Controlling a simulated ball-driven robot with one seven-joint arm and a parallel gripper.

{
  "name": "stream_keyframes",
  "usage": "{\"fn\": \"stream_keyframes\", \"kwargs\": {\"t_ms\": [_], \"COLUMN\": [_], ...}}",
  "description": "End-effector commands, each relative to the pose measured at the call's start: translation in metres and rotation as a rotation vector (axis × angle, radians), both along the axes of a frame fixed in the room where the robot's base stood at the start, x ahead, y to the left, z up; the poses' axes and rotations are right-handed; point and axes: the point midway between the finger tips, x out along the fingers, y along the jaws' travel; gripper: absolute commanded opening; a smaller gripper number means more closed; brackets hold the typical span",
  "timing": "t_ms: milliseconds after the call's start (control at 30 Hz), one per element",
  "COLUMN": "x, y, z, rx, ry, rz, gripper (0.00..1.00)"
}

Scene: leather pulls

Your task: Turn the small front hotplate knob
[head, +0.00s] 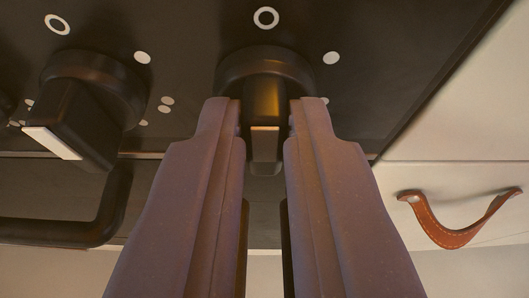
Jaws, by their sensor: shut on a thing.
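In the head view, a dark round hotplate knob (265,66) with a raised grip bar sits on the black control panel, below a white ring mark. My gripper (265,125) comes up from the bottom of the picture. Its two fingers are on either side of the grip bar, shut on it. The bar points straight down in the picture, with a pale mark at its end. The fingers hide the sides of the bar and part of the panel behind it.
A second knob (88,105) to the left has its bar tilted and a white end mark. A dark oven handle (70,225) is at lower left. A brown leather pull (452,236) hangs on the pale cabinet front (465,185) at right.

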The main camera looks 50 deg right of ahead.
Motion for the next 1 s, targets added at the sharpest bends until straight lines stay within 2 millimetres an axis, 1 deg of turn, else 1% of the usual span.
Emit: {"fn": "stream_keyframes", "kwargs": {"t_ms": [133, 167, 200, 233, 267, 567, 667, 900, 1000], "x": [-0.001, -0.001, -0.001, -0.001, -0.001, -0.001, -0.008, -0.034, -0.042], "y": [0.001, 0.001, 0.001, 0.000, 0.000, 0.002, 0.010, 0.041, 0.050], "z": [-0.001, -0.001, -0.001, -0.001, -0.001, 0.001, 0.005, 0.023, 0.027], "rx": [0.002, 0.002, 0.002, 0.002, 0.002, 0.000, 0.002, 0.002, 0.002], "ry": [0.004, 0.004, 0.004, 0.003, 0.003, 0.001, 0.002, 0.003, 0.002], "rz": [0.001, 0.001, 0.001, 0.000, 0.000, 0.001, 0.001, 0.003, 0.001], "gripper": [0.00, 0.21, 0.30, 0.37, 0.39, 0.39, 0.39, 0.39, 0.39]}}
